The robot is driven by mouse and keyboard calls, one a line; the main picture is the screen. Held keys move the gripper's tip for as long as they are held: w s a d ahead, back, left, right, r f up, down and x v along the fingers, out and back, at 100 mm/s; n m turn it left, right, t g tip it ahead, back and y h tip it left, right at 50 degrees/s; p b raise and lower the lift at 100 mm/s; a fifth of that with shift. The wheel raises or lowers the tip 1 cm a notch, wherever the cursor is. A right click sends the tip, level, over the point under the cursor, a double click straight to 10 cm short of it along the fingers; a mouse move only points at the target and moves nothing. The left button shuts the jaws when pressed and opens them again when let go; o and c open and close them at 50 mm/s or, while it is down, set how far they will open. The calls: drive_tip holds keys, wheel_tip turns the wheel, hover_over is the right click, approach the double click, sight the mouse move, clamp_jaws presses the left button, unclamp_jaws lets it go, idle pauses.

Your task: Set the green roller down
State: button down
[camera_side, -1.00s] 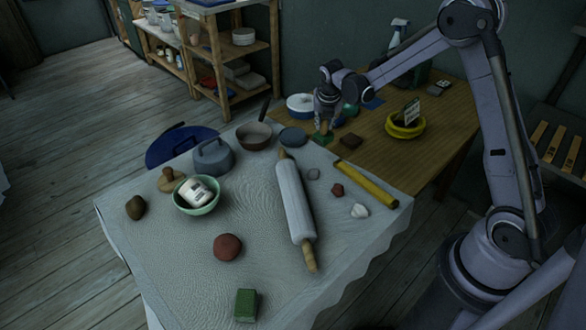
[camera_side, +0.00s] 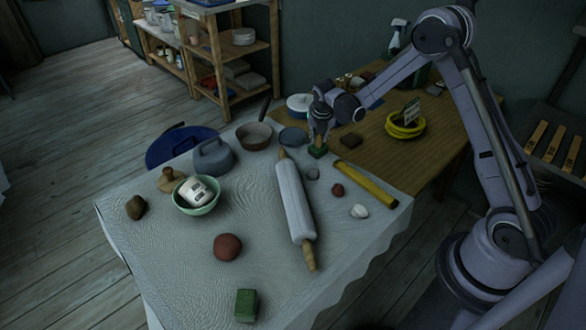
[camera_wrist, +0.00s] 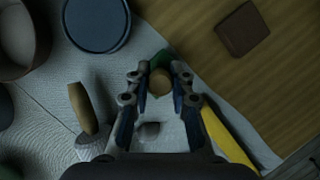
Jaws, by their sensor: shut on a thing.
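The green roller (camera_side: 318,151) is at the far right end of the cloth-covered table, below my gripper (camera_side: 319,138). In the wrist view the green roller (camera_wrist: 160,61) shows a round wooden end between the fingertips of my gripper (camera_wrist: 160,84), with green behind it. The fingers are shut on it. It is over the edge of the white cloth, beside the wooden table. I cannot tell whether its underside touches the surface.
A white rolling pin (camera_side: 293,203), yellow bar (camera_side: 366,184) and small lumps (camera_side: 337,189) lie nearby. A blue dish (camera_side: 293,136) and brown bowl (camera_side: 254,135) stand to the left. A brown block (camera_side: 351,141) is at right. A green block (camera_side: 245,305) lies in front.

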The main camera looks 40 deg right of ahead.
drive_tip(key=shift+f, duration=0.55)
drive_tip(key=c, duration=1.2)
unclamp_jaws()
drive_tip(key=shift+r, duration=0.2)
